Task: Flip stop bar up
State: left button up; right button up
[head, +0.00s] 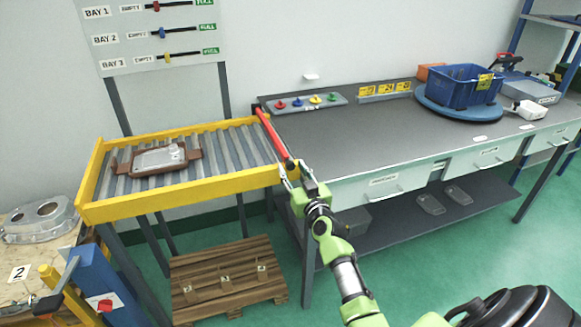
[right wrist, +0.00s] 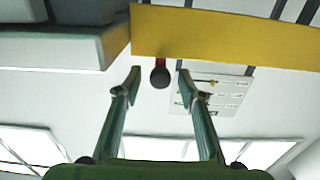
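The red stop bar (head: 272,135) lies along the right end of the yellow-framed roller conveyor (head: 180,187), low over the rollers' end. Its near end is at the conveyor's front right corner. In the right wrist view a dark round knob (right wrist: 160,77) on a short red piece shows by the yellow frame (right wrist: 220,36). My right gripper (head: 293,174) is at the bar's near end. Its fingers are open in the right wrist view (right wrist: 159,74), one on each side of the knob, with gaps visible. My left gripper is not in view.
A brown tray (head: 158,157) with a grey part sits on the rollers. A grey workbench (head: 370,135) stands close right of the conveyor, with a blue crate (head: 464,87) on it. A pallet (head: 228,279) lies on the floor below. A bay board (head: 150,35) stands behind.

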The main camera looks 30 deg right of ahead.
jog(key=shift+x, duration=1.05)
grip_shut()
